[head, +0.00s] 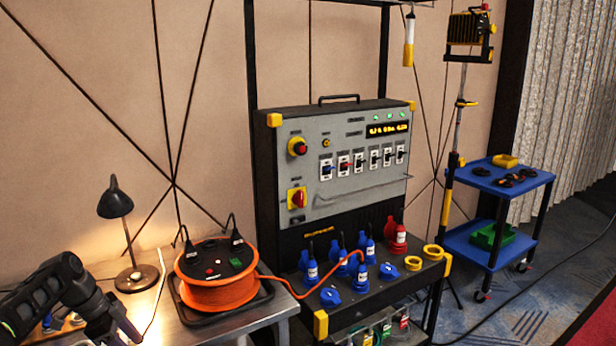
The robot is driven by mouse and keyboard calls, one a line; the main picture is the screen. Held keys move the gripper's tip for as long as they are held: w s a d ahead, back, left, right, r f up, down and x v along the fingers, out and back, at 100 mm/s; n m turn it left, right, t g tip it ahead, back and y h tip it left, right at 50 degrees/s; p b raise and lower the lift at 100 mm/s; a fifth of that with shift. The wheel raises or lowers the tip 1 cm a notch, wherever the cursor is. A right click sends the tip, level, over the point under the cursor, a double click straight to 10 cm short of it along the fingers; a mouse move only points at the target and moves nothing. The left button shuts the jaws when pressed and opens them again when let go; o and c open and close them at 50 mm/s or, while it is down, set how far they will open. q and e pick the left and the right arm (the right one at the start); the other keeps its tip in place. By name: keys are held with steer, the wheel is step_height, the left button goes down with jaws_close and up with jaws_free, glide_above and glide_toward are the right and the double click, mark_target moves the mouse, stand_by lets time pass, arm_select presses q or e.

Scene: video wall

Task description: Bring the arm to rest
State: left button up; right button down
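My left arm comes in at the lower left corner, over the left end of the grey table (235,328). Its black gripper (116,328) points down near the table's front, left of the orange cable reel (217,275) and in front of the desk lamp (116,205). The fingertips are dark and run to the bottom edge of the picture, so I cannot tell whether they are open or shut. I see nothing clearly held. My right arm and gripper are out of view.
A power panel (340,200) with switches and breakers stands in the middle. Blue and red plugs sit on its front shelf. An orange cable runs from the reel to a blue plug (362,272). A blue cart (497,180) and a work light (468,30) stand right.

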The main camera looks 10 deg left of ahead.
arm_select(q)
steer(key=w+d+f+n+t, duration=0.3)
steer(key=w+d+f+n, duration=0.2)
steer(key=w+f+n, duration=0.3)
steer(key=s+d+f+n, duration=0.3)
steer(key=d+f, duration=0.3)
steer(key=d, duration=0.3)
steer(key=s+d+f+n, duration=0.3)
steer(key=d+f, duration=0.4)
steer(key=d, duration=0.2)
steer(key=s+d+f+g, duration=0.1)
steer(key=s+d, duration=0.4)
steer(key=s, duration=0.5)
steer(key=s+d+f+g, duration=0.1)
steer(key=s+d+f, duration=0.3)
steer(key=s, duration=0.6)
steer(key=s+d+f+g, duration=0.2)
steer(key=s+d, duration=0.5)
steer(key=s, duration=0.3)
steer(key=shift+d+f+n, duration=0.25)
steer(key=shift+f+n, duration=0.15)
steer(key=shift+w, duration=0.1)
steer(key=shift+c, duration=0.3)
